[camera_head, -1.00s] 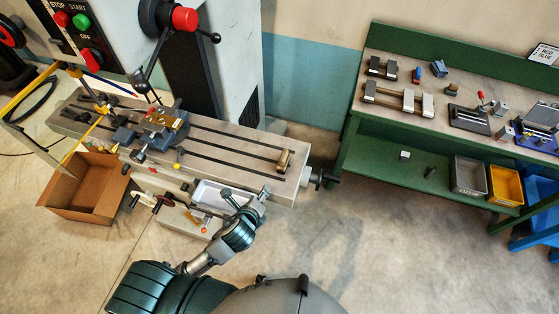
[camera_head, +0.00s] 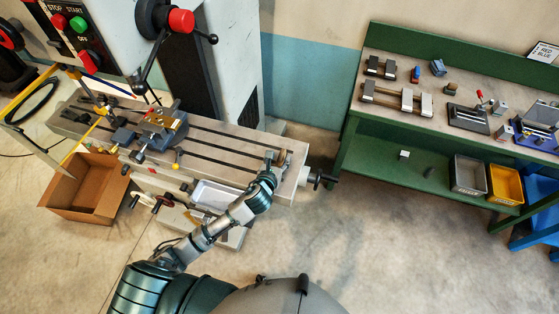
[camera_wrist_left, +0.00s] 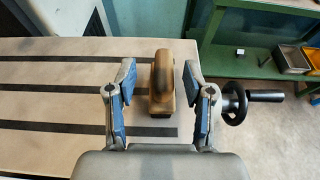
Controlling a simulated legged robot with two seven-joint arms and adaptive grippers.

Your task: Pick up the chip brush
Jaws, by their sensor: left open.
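The chip brush (camera_wrist_left: 162,80) has a tan, wooden-looking body and a dark base. It stands on the right end of the slotted machine table (camera_head: 225,137). In the left wrist view my left gripper (camera_wrist_left: 160,82) is open, with one blue-padded finger on each side of the brush, and a gap shows on both sides. In the head view my left gripper (camera_head: 272,157) is at the brush (camera_head: 281,157) and partly covers it. My right gripper is not in view.
A crank handle (camera_head: 322,180) sticks out at the table's right end. A vise (camera_head: 163,128) sits on the left part of the table. A white tray (camera_head: 213,195) is below the front edge. A green workbench (camera_head: 350,130) stands to the right, across open floor.

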